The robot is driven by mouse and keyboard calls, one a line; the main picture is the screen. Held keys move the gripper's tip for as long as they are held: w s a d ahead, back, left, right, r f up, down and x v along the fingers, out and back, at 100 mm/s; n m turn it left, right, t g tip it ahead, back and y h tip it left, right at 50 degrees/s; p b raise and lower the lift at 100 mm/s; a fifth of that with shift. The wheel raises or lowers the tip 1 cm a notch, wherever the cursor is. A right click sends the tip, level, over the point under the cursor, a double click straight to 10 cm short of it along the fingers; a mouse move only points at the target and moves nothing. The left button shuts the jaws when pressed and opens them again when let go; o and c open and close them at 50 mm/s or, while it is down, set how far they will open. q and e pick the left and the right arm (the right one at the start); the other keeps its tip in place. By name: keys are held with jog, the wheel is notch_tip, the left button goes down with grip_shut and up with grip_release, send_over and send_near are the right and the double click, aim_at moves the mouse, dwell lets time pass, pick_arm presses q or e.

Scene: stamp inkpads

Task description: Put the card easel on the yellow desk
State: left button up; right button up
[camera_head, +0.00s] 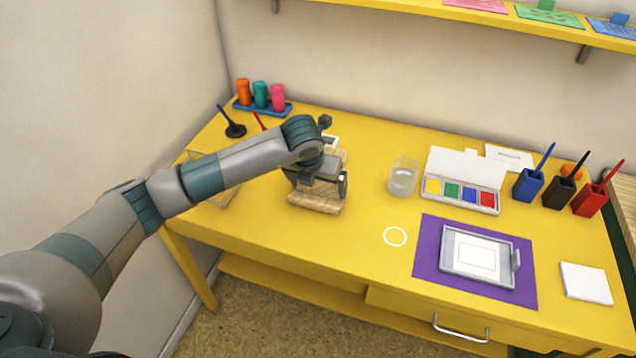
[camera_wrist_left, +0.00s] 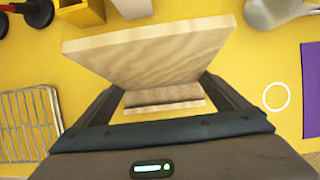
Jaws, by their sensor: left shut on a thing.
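The card easel (camera_head: 315,202) is pale wood with a slanted panel and a small ledge. In the head view it is over the left-middle of the yellow desk (camera_head: 330,240), partly hidden by my left gripper (camera_head: 320,182). In the left wrist view the easel (camera_wrist_left: 150,48) shows its wide panel, with the ledge between the two dark fingers. My left gripper is shut on the easel. I cannot tell whether its base touches the desk top. My right gripper is in neither view.
A wire rack (camera_wrist_left: 28,122) lies left of the easel. A water glass (camera_head: 402,180) and a paint box (camera_head: 462,201) stand to its right. A white ring (camera_head: 395,228) and a purple mat (camera_head: 427,262) lie nearer the front. Desk around the easel's front is bare.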

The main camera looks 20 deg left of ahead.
pick_arm(q)
jog(key=shift+f, duration=0.15)
jog(key=shift+f, duration=0.1)
jog(key=o, duration=0.8)
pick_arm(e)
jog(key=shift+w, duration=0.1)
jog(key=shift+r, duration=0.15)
pick_arm(q)
jog(key=shift+r, duration=0.3)
jog(key=b+v, duration=0.1)
jog(key=v, duration=1)
jog(key=shift+s+r+b, duration=0.25)
jog(key=shift+s+b, duration=0.05)
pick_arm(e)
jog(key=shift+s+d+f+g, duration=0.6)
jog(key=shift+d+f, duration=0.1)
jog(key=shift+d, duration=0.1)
